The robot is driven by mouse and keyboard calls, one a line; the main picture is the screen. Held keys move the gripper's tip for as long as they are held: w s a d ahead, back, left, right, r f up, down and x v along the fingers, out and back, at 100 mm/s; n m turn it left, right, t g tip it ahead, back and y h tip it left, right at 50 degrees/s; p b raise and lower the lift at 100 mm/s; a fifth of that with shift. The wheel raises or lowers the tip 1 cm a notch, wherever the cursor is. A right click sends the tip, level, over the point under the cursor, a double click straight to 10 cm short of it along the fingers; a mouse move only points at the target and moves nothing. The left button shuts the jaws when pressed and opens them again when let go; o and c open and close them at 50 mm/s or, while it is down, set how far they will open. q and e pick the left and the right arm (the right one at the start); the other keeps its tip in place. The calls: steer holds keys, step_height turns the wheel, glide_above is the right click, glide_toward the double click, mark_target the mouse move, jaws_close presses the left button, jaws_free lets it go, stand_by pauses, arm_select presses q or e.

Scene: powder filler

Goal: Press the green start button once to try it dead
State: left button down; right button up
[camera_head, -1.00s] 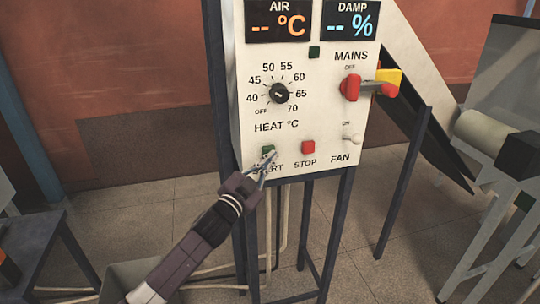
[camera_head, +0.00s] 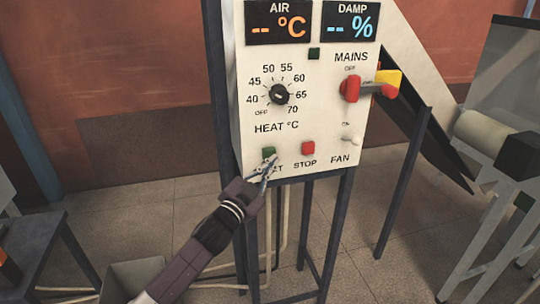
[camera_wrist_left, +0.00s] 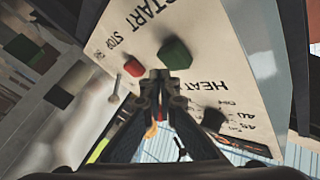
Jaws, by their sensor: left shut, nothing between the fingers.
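The green start button (camera_head: 269,152) sits at the lower left of the white control panel (camera_head: 318,118), above the partly covered START label. My left gripper (camera_head: 268,165) is shut and empty, with its tips just below the button in the head view. In the left wrist view the green button (camera_wrist_left: 174,54) stands just beyond the shut fingertips (camera_wrist_left: 160,76), and a small gap seems to show. Touch cannot be told for certain. The AIR display (camera_head: 278,23) and the DAMP display (camera_head: 350,22) both show dashes. My right gripper is not in view.
The red stop button (camera_head: 308,148) is close to the right of the start button. The FAN toggle (camera_head: 352,140), heat dial (camera_head: 279,94) and red mains handle (camera_head: 351,88) are on the same panel. A dark chute (camera_head: 437,143) slopes down at the right.

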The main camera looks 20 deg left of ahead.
arm_select(q)
steer(key=s+d, duration=0.2)
steer(key=s+p, duration=0.1)
steer(key=s, duration=0.1)
steer(key=shift+s+d, duration=0.1)
steer(key=shift+d, duration=0.3)
stand_by(0.8)
